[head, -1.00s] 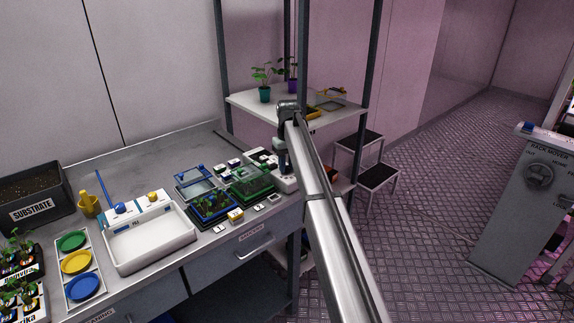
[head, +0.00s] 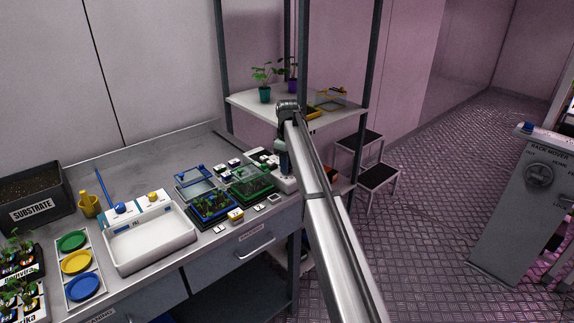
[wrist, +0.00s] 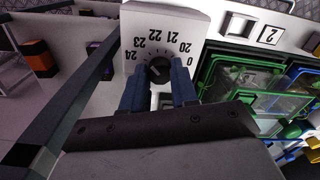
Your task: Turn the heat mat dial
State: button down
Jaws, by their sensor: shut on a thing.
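The heat mat dial (wrist: 159,72) is a dark round knob on a white control box (wrist: 168,20) marked 0 and 20 to 24, seen upside down in the wrist view. My gripper (wrist: 158,80) is shut on the dial, with one blue finger on each side of it. The fingers and the hand hide part of the box, and I cannot read the dial's exact setting. In the head view the box (head: 289,184) stands at the right end of the bench, partly behind my arm, and the dial is hidden.
A green-framed propagator (head: 250,182) and a blue-framed tray (head: 212,207) sit close to the left of the box. Small numbered tiles (head: 259,209) lie along the bench front. A rack post (head: 303,60) and a shelf with potted plants (head: 265,94) stand behind my arm.

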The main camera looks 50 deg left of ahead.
dwell(0.3)
jog(key=c, duration=0.9)
grip_release()
jog(key=shift+o, duration=0.2)
notch_tip(320, 180, up, 14)
jog(key=shift+w+f, duration=0.1)
jog(key=shift+w, duration=0.05)
